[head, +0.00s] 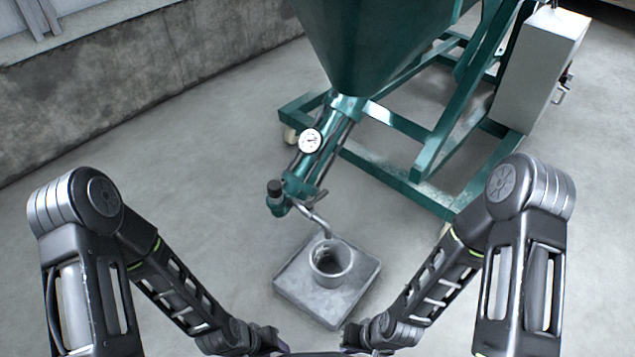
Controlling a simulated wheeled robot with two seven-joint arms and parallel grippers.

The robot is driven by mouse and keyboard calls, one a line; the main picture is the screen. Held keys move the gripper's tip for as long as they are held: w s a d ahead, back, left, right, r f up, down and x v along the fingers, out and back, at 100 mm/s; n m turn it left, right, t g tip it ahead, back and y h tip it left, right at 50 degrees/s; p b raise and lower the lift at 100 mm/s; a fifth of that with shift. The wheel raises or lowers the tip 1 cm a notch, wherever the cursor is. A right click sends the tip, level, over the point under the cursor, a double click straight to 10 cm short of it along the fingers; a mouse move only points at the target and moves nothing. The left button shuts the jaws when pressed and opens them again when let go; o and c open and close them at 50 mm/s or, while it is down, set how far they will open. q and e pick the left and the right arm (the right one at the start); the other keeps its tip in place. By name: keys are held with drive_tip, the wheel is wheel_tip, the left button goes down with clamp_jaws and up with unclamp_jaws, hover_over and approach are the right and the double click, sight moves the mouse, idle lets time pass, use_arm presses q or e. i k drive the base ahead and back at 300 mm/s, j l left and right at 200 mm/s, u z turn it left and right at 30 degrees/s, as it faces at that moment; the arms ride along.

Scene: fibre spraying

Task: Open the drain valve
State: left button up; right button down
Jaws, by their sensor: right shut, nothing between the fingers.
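The teal machine's slanted outlet tube (300,178) runs down from a hopper. At its lower end is the drain valve (277,200), with a black knob on top and a small lever beside it; whether it is open or shut I cannot tell. A bent grey metal pipe (316,217) leads from there towards a grey cup (331,265). My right gripper (352,336) is shut and empty near the bottom edge, below the cup and apart from the valve. My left gripper (272,338) is at the bottom edge too, partly cut off, also apart from the valve; its jaws are unclear.
The cup stands on a square grey plate (292,283) on the concrete floor. A round gauge (310,141) sits on the tube. The teal frame (395,180) and a grey control box (538,68) stand behind right. The floor at left is clear up to a concrete wall (130,80).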

sight(308, 204)
drive_tip(key=u, duration=1.4)
drive_tip(key=k+l, duration=0.1)
drive_tip(key=l, duration=0.15)
drive_tip(key=k+l+u, duration=0.15)
drive_tip(key=l, duration=0.15)
